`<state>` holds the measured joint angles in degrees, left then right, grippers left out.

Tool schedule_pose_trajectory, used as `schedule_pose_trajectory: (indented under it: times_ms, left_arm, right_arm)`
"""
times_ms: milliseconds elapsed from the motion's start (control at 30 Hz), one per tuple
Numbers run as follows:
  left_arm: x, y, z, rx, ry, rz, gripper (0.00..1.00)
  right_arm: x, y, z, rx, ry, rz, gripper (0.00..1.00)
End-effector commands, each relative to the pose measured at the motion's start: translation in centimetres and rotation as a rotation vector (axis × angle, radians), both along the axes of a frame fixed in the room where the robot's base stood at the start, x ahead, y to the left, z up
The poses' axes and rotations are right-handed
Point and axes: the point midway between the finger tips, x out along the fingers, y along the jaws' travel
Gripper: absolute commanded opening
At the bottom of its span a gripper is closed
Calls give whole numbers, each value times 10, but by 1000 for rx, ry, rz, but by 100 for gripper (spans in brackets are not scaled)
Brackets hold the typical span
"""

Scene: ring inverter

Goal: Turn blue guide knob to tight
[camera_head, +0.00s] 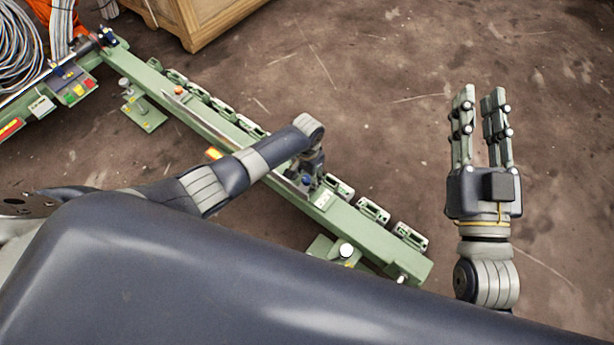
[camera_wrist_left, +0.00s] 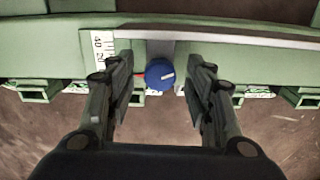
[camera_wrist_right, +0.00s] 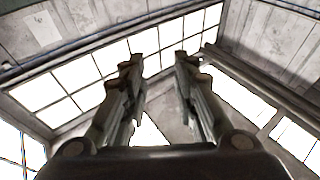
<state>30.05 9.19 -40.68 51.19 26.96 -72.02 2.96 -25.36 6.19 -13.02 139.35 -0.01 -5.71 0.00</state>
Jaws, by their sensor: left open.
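The blue guide knob (camera_wrist_left: 160,74) is round, with a white mark on its face. It sits on the green rail (camera_wrist_left: 220,48), beside a white scale marked 40 and 20 (camera_wrist_left: 98,46). In the head view the knob (camera_head: 307,181) is a small blue spot by my left wrist. My left gripper (camera_wrist_left: 158,70) is open, with one finger on each side of the knob; whether they touch it I cannot tell. In the head view the left fingers are mostly hidden by the wrist. My right gripper (camera_head: 478,95) is open and empty, raised over the floor at the right.
Several green brackets (camera_head: 374,211) line the rail's far side. An orange button (camera_head: 179,90) sits farther up the rail. A wooden crate (camera_head: 190,22) stands at the top, and coiled cables (camera_head: 20,50) lie at upper left. The floor at right is clear.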

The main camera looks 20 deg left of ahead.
Motion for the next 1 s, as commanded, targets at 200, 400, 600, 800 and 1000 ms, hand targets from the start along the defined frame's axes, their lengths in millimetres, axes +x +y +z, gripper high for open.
schedule_pose_trajectory:
  times_ms: [200, 400, 600, 800, 1000]
  left_arm:
    - [0, 0, 0, 0, -1, 0, 48]
    - [0, 0, 0, 0, -1, 0, 14]
    - [0, -1, 0, -1, -1, -1, 3]
    - [0, -1, 0, -1, -1, -27, 3]
    - [0, -1, 1, -2, -1, -119, 3]
  right_arm:
    - [0, 0, 1, 1, -6, 0, 27]
    - [0, 0, 1, 1, -5, 0, 27]
    - [0, 0, 1, 1, -4, 0, 27]
    - [1, 0, -1, -2, 10, -1, 27]
    - [4, -1, -19, -26, 102, -5, 27]
